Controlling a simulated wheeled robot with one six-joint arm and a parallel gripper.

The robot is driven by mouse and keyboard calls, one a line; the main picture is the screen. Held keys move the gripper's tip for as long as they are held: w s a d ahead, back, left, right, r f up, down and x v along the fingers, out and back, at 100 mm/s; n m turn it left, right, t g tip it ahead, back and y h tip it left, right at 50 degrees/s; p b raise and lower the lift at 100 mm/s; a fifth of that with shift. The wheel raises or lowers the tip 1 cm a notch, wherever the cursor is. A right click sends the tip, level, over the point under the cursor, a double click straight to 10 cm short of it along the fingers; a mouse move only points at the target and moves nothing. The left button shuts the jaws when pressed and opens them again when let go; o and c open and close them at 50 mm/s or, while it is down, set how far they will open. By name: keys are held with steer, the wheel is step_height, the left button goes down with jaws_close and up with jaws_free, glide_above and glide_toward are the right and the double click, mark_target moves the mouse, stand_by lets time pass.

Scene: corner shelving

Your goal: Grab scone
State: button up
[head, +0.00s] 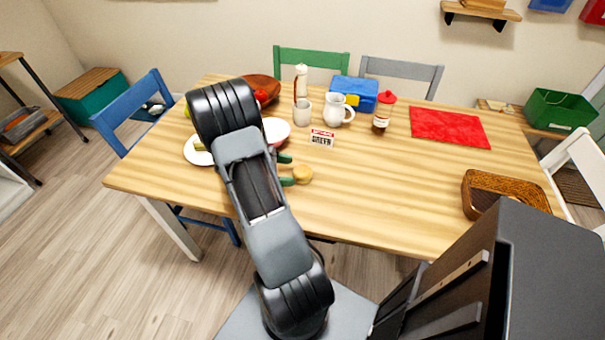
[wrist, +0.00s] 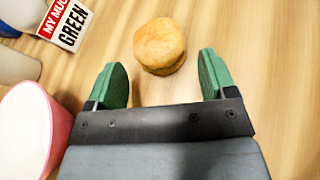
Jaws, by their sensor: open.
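The scone (wrist: 160,46) is a round, golden-brown piece on the wooden table. In the wrist view it lies just beyond my gripper's fingertips, roughly centred between them. My gripper (wrist: 160,78) has two green fingers spread apart with nothing between them. In the head view the scone (head: 302,174) sits at the right of the green fingers of my gripper (head: 286,170), near the middle of the table. My arm hides part of the table behind it.
A pink-and-white bowl (wrist: 28,125) stands close at the left of my gripper. A "MY MUG GREEN" sign (head: 321,137) is behind the scone. A mug (head: 302,113), a white jug (head: 337,110) and a red-topped bottle (head: 383,112) stand farther back.

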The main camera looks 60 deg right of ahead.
mark_target(295, 171)
steer(key=shift+x, duration=2.35)
steer(key=shift+s+r, duration=0.1)
steer(key=shift+r, duration=0.05)
steer(key=c, duration=0.7)
steer(key=shift+r, duration=0.1)
